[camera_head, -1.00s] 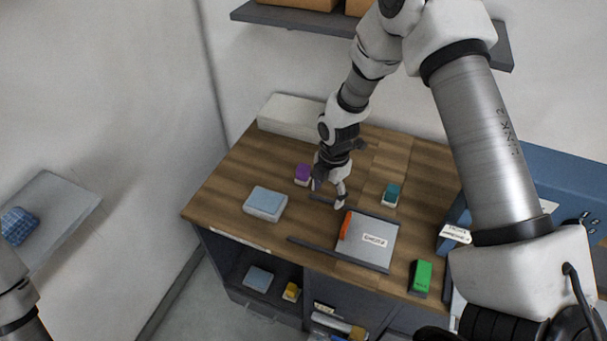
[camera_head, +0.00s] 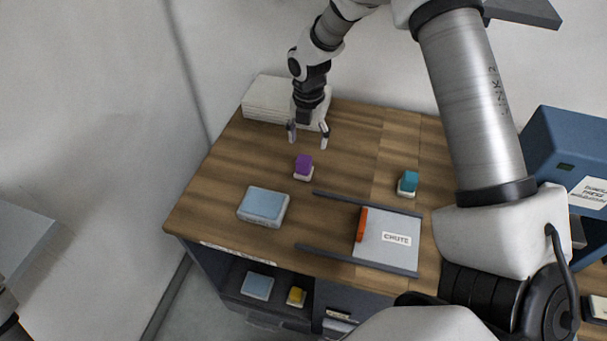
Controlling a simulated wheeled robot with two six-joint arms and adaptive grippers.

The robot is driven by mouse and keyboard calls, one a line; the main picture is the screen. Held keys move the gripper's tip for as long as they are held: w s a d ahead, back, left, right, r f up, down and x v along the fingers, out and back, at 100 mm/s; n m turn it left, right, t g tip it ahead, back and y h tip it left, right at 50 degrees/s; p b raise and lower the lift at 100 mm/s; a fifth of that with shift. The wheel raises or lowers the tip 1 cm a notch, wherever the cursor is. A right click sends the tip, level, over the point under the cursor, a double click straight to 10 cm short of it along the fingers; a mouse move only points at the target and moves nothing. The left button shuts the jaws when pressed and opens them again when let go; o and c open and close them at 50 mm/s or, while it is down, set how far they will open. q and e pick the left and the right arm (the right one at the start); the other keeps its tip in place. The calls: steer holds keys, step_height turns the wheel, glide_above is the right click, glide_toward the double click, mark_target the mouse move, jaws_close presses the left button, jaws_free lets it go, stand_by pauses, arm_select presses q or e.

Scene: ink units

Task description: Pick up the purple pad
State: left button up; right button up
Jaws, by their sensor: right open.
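The purple pad (camera_head: 304,162) is a small purple block on a white base. It stands on the wooden worktop, between the white stack at the back and the light blue pad. My right gripper (camera_head: 308,142) points down with its fingers apart and empty. In the picture it is just above and behind the purple pad, not touching it as far as I can see. My left gripper is out of view; only a bit of my left arm shows at the lower left edge.
A light blue pad (camera_head: 263,205) lies in front of the purple pad. A teal block (camera_head: 408,182) stands to the right. A tray marked CHUTE (camera_head: 397,240) with an orange bar (camera_head: 361,225) lies between dark rails. A white stack (camera_head: 270,100) is behind. A blue box (camera_head: 565,150) is at right.

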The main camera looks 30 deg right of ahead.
mark_target(304, 159)
steer(key=f, duration=0.1)
steer(key=w+f, duration=0.1)
steer(key=f, duration=0.1)
steer(key=f+p, duration=0.1)
steer(key=shift+w+f, duration=0.15)
steer(key=shift+w, duration=0.2)
steer(key=f, duration=0.1)
steer(key=f+p, duration=0.1)
steer(key=f, duration=0.1)
steer(key=s+f+p, duration=0.1)
steer(key=shift+a+f, duration=0.2)
steer(key=shift+a, duration=0.15)
steer(key=shift+w+f, duration=0.25)
steer(key=shift+f, duration=0.15)
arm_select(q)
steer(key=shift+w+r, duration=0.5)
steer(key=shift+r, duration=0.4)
arm_select(e)
steer(key=shift+s+r, duration=0.1)
steer(key=shift+s, duration=0.05)
steer(key=c, duration=1.2)
